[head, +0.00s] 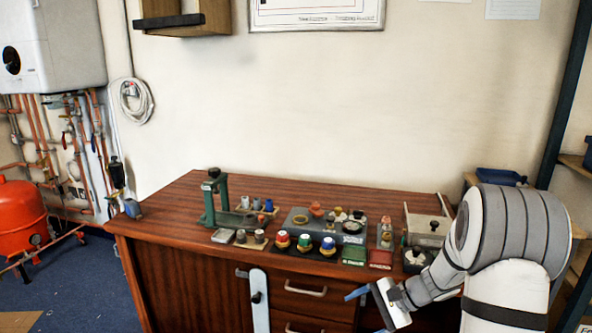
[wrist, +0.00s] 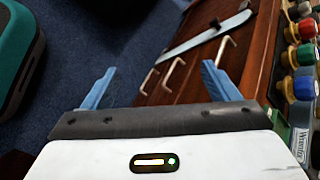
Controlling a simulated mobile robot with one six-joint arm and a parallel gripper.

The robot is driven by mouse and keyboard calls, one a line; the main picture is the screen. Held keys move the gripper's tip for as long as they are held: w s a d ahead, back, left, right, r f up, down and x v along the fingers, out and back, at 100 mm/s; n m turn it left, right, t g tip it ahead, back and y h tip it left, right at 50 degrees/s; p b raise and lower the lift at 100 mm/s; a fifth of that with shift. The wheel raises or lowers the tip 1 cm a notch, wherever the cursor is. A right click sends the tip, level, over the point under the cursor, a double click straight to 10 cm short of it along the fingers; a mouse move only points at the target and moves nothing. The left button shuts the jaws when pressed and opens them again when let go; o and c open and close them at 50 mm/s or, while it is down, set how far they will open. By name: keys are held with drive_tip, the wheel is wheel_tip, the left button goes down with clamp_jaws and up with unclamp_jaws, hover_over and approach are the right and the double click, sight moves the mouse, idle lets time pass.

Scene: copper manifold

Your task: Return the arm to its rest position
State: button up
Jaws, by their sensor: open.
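My gripper (head: 366,294) is in front of the wooden cabinet (head: 180,270), near its drawers at the lower right of the head view. In the wrist view my gripper (wrist: 155,85) shows two blue fingers spread wide apart with nothing between them. The fingers are apart from the cabinet top and the parts on it. My arm curves up from the lower right and hides the right end of the cabinet.
The cabinet top holds a green press (head: 212,200), a grey manifold block (head: 330,222) and several coloured caps (head: 304,242). A red tank (head: 18,215) stands at the far left. Shelving (head: 562,110) stands at the right.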

drive_tip(key=s+r+n+h+p, duration=0.3)
drive_tip(key=s+r+p, duration=0.3)
drive_tip(key=r, duration=0.5)
drive_tip(key=s+a+r+n+h+p, duration=0.1)
drive_tip(key=s+r+n+h+p, duration=0.2)
drive_tip(key=s+r+n+p, duration=0.2)
drive_tip(key=s+r+n+h+p, duration=0.3)
drive_tip(key=s+r+p, duration=0.6)
drive_tip(key=r, duration=0.9)
drive_tip(key=s, duration=0.3)
drive_tip(key=shift+s+a+n+h, duration=0.15)
drive_tip(key=shift+a+n+h, duration=0.1)
drive_tip(key=shift+n+h, duration=0.15)
